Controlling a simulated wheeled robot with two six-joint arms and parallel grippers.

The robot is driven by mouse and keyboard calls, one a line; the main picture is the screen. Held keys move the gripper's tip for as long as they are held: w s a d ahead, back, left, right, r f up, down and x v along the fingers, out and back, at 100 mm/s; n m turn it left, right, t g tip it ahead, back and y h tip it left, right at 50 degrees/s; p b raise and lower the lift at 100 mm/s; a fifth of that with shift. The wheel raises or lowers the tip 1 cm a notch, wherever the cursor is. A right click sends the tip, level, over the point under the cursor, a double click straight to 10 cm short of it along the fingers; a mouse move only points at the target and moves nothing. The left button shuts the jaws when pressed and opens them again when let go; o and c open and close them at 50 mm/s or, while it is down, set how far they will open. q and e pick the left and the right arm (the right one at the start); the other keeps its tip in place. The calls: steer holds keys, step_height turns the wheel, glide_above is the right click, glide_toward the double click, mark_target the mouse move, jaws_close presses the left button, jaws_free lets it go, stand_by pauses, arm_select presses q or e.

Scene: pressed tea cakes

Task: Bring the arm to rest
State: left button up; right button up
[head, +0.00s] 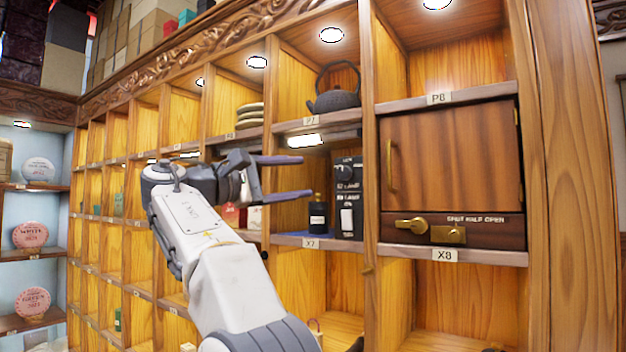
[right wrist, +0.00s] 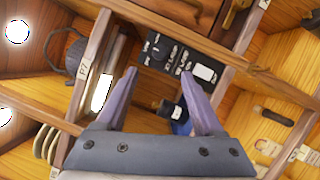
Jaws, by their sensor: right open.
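My right gripper (head: 308,176) is open in front of the shelf compartment marked X7, with nothing between its fingers. Its two fingers also show in the right wrist view (right wrist: 163,100), spread apart. Behind them stand a black box with white lettering (head: 347,200) and a small dark bottle (head: 317,216). The box also shows in the right wrist view (right wrist: 180,62), beyond the fingertips, with the bottle (right wrist: 171,110) partly behind a finger. The fingers appear apart from both. My left gripper is not in view.
A closed wooden door (head: 450,160) with a brass handle and a latch (head: 430,229) below is at the right. A dark teapot (head: 334,92) stands in the compartment above. Stacked plates (head: 250,116) are left of it. Round tea cakes (head: 31,235) stand on the far left shelves.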

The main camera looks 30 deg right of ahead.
steer(key=shift+a, duration=0.3)
steer(key=w+a+f+n+t+y+b, duration=0.2)
steer(key=w+a+f+n+t+y, duration=0.15)
steer(key=f, duration=0.55)
steer(key=w+a+f+n+t+y+b, duration=0.1)
steer(key=w+a+f+n+t+y, duration=0.3)
steer(key=f, duration=0.4)
steer(key=s+a+f+y+b, duration=0.1)
steer(key=s+a+f+y, duration=0.15)
steer(key=a+f, duration=0.4)
steer(key=s+a+f+y+b, duration=0.2)
steer(key=s+a+f, duration=0.1)
steer(key=f, duration=0.7)
steer(key=s+a+f+m+g+y+b, duration=0.1)
steer(key=s+a+f+g+y, duration=0.1)
steer(key=s+f, duration=0.7)
steer(key=s+a+f+m+g+y+b, duration=0.1)
steer(key=s+a+f+g+y+b, duration=0.1)
steer(key=s+f, duration=0.8)
steer(key=s+a+f+m+g+y+b, duration=0.1)
steer(key=s+a+f+g+y, duration=0.3)
steer(key=s+f, duration=0.6)
steer(key=shift+s+a+m, duration=0.45)
steer(key=shift+s+a, duration=0.1)
steer(key=shift+a, duration=0.3)
